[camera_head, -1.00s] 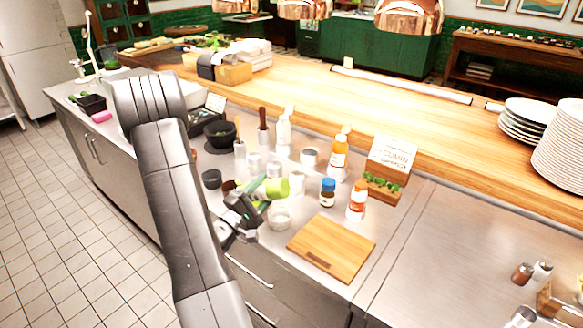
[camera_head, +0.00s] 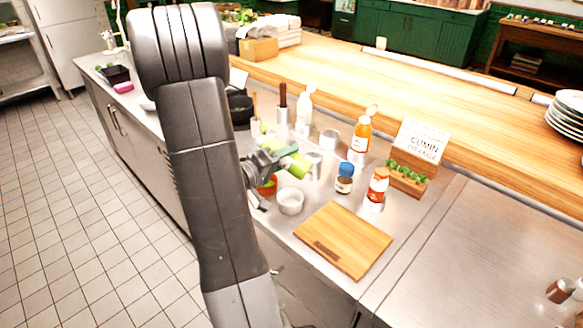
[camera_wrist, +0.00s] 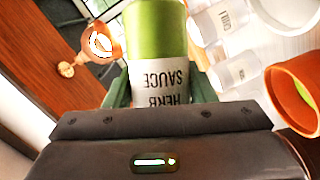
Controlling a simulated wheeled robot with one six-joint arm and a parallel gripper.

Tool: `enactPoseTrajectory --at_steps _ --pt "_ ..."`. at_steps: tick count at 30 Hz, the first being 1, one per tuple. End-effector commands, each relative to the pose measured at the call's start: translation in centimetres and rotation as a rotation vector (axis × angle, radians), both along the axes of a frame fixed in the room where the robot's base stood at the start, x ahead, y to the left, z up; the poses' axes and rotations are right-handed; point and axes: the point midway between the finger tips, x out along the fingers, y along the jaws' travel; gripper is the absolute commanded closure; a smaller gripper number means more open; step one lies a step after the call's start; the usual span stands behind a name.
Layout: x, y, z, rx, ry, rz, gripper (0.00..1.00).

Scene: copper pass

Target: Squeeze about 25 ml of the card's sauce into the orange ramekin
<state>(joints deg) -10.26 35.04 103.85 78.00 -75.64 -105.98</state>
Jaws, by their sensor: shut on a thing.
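My gripper (camera_head: 272,163) is shut on a green squeeze bottle (camera_head: 295,166), held tilted above the steel counter. In the wrist view the bottle (camera_wrist: 158,35) fills the space between the fingers, its white label reading "HERB SAUCE". The orange ramekin (camera_head: 268,188) stands just below my gripper, left of a white ramekin and partly hidden by the gripper. In the wrist view the orange ramekin (camera_wrist: 292,78) is at the right edge, with green inside it. The bottle's nozzle is not clearly visible. The card (camera_head: 422,142) stands at the back right; I read "CUMIN", the rest is unclear.
A white ramekin (camera_head: 290,201) and a wooden board (camera_head: 343,240) lie in front. Bare steel counter (camera_head: 470,240) lies at right.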

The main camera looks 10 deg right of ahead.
Motion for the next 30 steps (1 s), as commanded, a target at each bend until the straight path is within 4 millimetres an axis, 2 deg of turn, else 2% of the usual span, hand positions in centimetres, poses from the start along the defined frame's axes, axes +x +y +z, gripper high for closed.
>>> enactPoseTrajectory --at_steps 12,15,30 --pt "1.8 2.2 0.3 0.285 -0.229 0.0 0.62" --pt "1.3 1.7 1.9 0.362 -0.285 -0.001 0.62" --pt "-0.9 -1.2 4.5 0.817 -0.644 0.0 0.62"
